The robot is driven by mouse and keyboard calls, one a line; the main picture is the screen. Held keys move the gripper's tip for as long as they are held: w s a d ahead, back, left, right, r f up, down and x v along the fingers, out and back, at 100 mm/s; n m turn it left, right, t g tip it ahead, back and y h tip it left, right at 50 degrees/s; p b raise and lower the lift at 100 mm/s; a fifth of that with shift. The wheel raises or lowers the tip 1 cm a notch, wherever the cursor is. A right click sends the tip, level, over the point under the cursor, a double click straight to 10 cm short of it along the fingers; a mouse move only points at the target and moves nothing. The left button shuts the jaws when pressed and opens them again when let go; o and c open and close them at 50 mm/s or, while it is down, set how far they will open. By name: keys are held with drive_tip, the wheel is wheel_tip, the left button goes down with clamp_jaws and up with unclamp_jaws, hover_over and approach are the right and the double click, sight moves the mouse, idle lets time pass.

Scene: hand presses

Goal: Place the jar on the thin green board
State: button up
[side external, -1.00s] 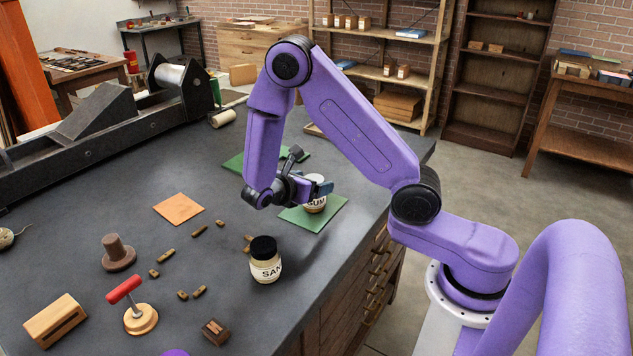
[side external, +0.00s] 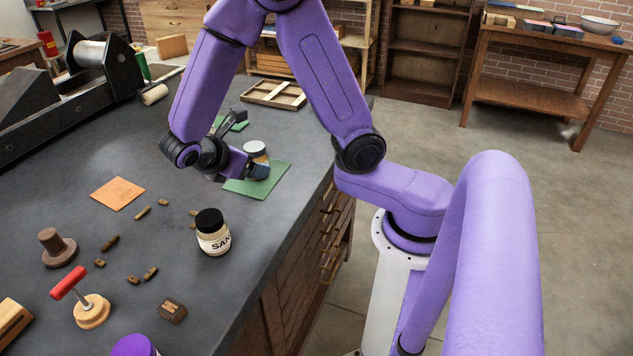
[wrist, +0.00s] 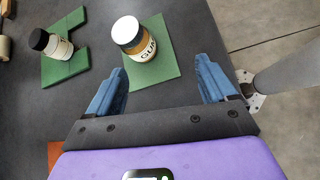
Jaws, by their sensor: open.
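The jar with a white lid and a GUM label (side external: 255,149) stands upright on the thin green board (side external: 272,184) near the right table edge. In the wrist view the jar (wrist: 131,36) is on the board (wrist: 152,78), beyond and left of centre between my fingertips. My gripper (side external: 256,171) is low beside it, and its blue fingers partly cover the jar's lower part in the side view. In the wrist view my gripper (wrist: 161,67) is open, with nothing between its fingers.
A black-lidded jar (wrist: 51,43) stands on a notched green board (wrist: 66,66) to the left. A SAN-labelled jar (side external: 213,232), an orange square (side external: 118,193) and several small wooden pieces lie nearer.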

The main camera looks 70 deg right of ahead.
drive_tip(key=s+a+r+m+y, duration=0.1)
drive_tip(key=s+y, duration=0.4)
drive_tip(key=s, duration=0.5)
drive_tip(key=s+a+r+m+y, duration=0.2)
drive_tip(key=s+a+y, duration=0.2)
drive_tip(key=s, duration=0.6)
drive_tip(key=shift+r+y, duration=0.25)
drive_tip(key=shift+y, duration=0.45)
drive_tip(key=shift+w, duration=0.1)
